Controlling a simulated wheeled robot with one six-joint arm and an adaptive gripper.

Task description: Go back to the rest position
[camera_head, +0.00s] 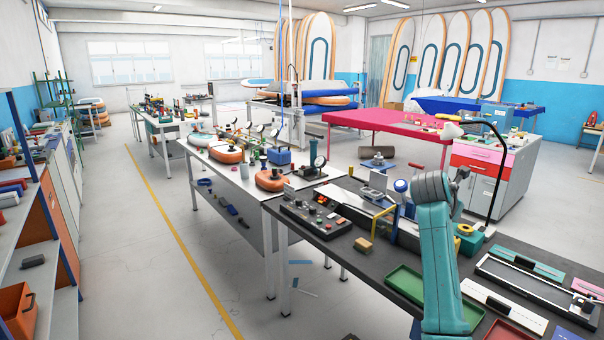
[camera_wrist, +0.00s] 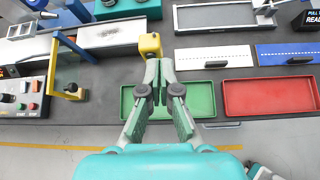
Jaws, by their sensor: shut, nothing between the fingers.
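My gripper (camera_wrist: 158,82) is shut with nothing between its fingers. In the wrist view it hangs above the dark workbench, over the left part of a green tray (camera_wrist: 201,99). The fingertips point toward a yellow block (camera_wrist: 150,44) behind the tray. In the head view my teal arm stands upright at the right, in front of the dark bench (camera_head: 335,245). The gripper itself cannot be made out there.
A red tray (camera_wrist: 268,97) lies right of the green one. A white panel (camera_wrist: 214,58) and a blue panel (camera_wrist: 288,53) lie behind them. A control box (camera_wrist: 22,97) stands left. In the head view, open floor (camera_head: 155,250) lies left of the benches.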

